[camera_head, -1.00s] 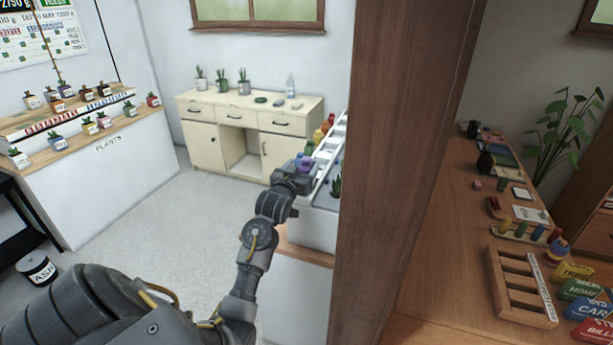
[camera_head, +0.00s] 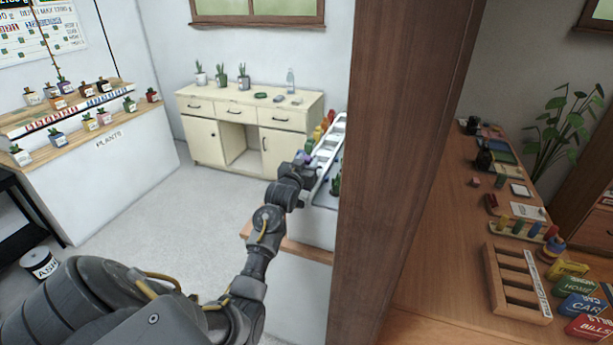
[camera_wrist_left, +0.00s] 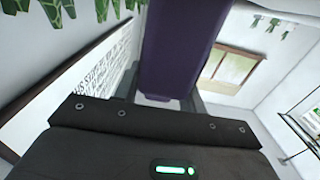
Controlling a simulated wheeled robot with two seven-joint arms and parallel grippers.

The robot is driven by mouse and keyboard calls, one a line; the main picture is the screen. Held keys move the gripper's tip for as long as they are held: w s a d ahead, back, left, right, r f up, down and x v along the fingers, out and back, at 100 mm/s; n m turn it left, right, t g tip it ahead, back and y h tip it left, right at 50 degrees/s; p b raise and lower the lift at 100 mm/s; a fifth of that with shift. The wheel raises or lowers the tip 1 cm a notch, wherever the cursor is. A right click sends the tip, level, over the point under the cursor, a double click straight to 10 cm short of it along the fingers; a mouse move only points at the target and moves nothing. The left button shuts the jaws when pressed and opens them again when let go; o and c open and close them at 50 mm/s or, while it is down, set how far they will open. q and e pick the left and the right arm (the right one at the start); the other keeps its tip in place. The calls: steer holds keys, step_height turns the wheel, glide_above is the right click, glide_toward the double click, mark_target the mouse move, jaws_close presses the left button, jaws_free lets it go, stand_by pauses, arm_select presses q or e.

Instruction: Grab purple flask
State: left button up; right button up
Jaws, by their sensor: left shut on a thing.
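The purple flask (camera_wrist_left: 180,50) fills the upper middle of the left wrist view, between the fingers of my left gripper (camera_wrist_left: 165,95). The gripper is shut on it. In the head view my left gripper (camera_head: 297,170) is at the left end of the white rack (camera_head: 328,148), beside the dark wooden post. Only a small bit of purple (camera_head: 307,158) shows past the gripper there; the arm hides the rest. My right gripper is not in view.
A dark wooden post (camera_head: 405,150) stands just right of my left arm. Several coloured flasks (camera_head: 323,128) stand along the rack beyond the gripper. A cream cabinet (camera_head: 238,115) is behind.

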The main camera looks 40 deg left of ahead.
arm_select(q)
jaws_close()
steer(key=shift+r, duration=0.1)
steer(key=shift+r+b, duration=0.55)
steer(key=shift+b, duration=0.05)
steer(key=r, duration=0.1)
steer(key=s+r+b, duration=0.1)
steer(key=shift+d+r, duration=0.1)
steer(key=shift+r, duration=0.3)
steer(key=s+d+r+b, duration=0.1)
steer(key=s+d+r, duration=0.3)
steer(key=s+r, duration=0.5)
steer(key=v, duration=0.3)
